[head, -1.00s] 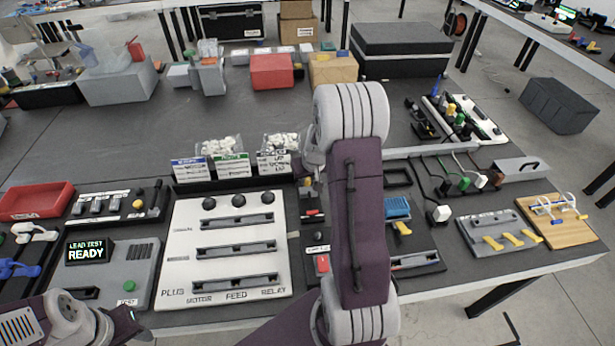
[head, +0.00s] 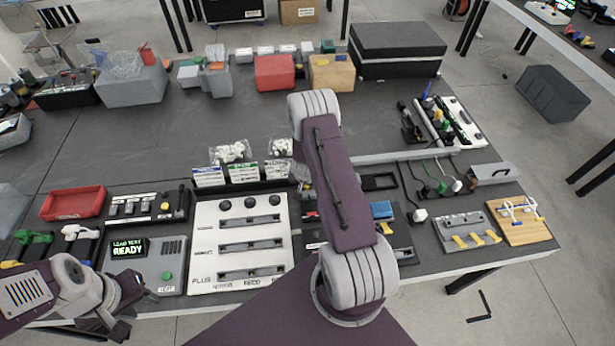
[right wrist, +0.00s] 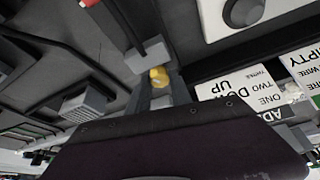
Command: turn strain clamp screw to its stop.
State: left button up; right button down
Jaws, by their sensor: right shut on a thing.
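In the right wrist view a small yellow screw head (right wrist: 158,76) sits at the end of a grey block (right wrist: 148,54) with a dark bar across it. My right gripper (right wrist: 161,88) is at the yellow head and shut on it; its fingers are partly covered by my own wrist. In the head view my right arm hides the screw and most of that gripper. My left gripper (head: 137,298) hangs at the lower left, in front of the grey tester (head: 145,265), away from the screw; its finger gap is unclear.
White labelled cards (head: 243,173) stand beside the right gripper's spot. A white plug board (head: 240,235) is in front. Cables and sockets (head: 436,188) lie right of my arm. A red tray (head: 73,203) is at the left. The middle-left tabletop is clear.

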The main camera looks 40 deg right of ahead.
jog(key=shift+w+r+m+p, duration=0.15)
jog(key=shift+m+p, duration=0.25)
jog(key=shift+p, duration=0.25)
jog(key=c, duration=1.2)
grip_release()
jog(key=shift+o, duration=0.2)
jog(key=v, duration=0.9)
jog(key=shift+a, duration=0.1)
